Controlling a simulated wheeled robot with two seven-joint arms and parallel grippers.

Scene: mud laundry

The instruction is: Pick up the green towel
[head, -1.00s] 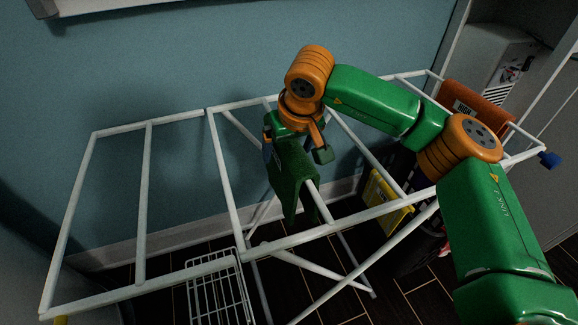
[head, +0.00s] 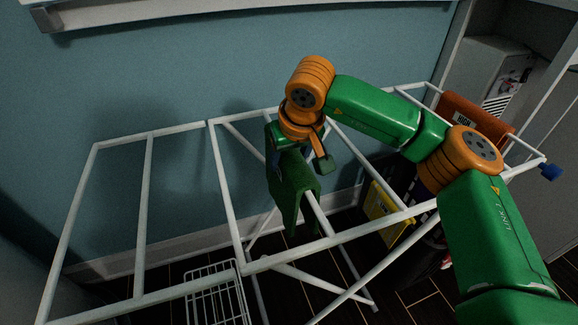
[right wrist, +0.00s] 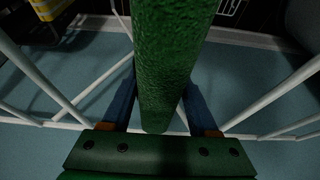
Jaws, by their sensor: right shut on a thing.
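The green towel (head: 291,190) hangs folded over a bar of the white drying rack (head: 226,190) in the head view. My right gripper (head: 297,146) is at the top of the towel, partly hidden by the arm's orange wrist. In the right wrist view the towel (right wrist: 172,50) runs between the two blue fingers of the right gripper (right wrist: 158,104), which are shut on it. The towel's lower part still drapes along the bar. My left gripper is in neither view.
A wire basket (head: 215,296) stands on the dark floor below the rack. A yellow box (head: 384,212) and an orange item (head: 478,108) are at the right. The blue wall (head: 150,85) is close behind. The rack's left bays are empty.

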